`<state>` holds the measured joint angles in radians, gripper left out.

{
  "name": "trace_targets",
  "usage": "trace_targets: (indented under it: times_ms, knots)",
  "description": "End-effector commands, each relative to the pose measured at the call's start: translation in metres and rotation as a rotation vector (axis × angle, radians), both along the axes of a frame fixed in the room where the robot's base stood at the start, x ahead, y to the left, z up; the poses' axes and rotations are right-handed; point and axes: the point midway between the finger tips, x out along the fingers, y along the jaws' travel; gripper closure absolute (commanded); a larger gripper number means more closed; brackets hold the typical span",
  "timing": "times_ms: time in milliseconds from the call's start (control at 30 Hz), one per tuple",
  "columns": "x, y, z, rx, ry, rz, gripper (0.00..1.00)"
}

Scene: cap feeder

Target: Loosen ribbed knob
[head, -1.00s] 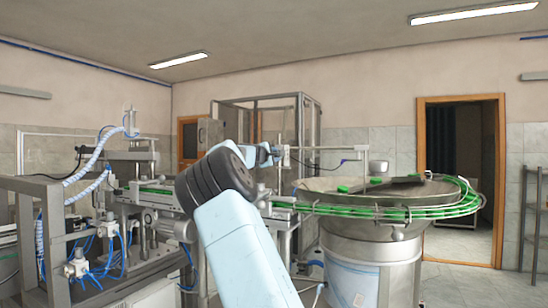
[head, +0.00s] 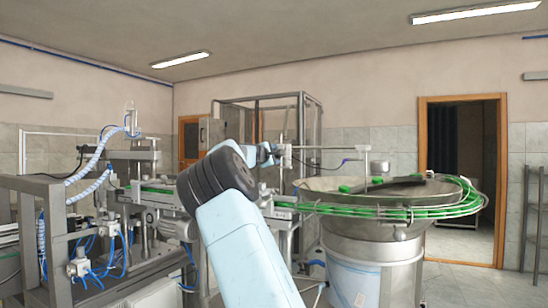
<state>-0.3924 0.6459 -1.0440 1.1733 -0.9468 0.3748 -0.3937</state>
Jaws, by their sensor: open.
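My light-blue arm rises from the bottom middle of the head view, and its black joint covers part of the machine behind. Beyond the joint, the arm's small light-blue end reaches to an upright metal post (head: 282,178) with a rod clamped across it. My gripper (head: 279,149) is small and dark at that end, by the clamp at the post's upper part. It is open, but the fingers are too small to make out. I cannot pick out the ribbed knob at this size. I cannot tell whether the gripper touches anything there.
A round feeder bowl (head: 330,185) with green caps on curved rails (head: 420,211) stands right of the arm. A conveyor machine with a grey frame (head: 55,240) and blue hoses fills the left. A metal cage frame (head: 304,130) stands behind. Open floor lies at the far right.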

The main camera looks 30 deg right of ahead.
Motion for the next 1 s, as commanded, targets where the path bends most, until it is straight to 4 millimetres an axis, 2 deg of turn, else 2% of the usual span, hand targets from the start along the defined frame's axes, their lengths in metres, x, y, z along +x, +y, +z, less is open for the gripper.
trace_targets:
  times_ms: [267,1000]
  knots:
    - [-0.004,0.002,0.0,0.0,0.0,-0.003,0.39]
    - [-0.052,0.065,-0.001,0.001,0.002,-0.002,0.39]
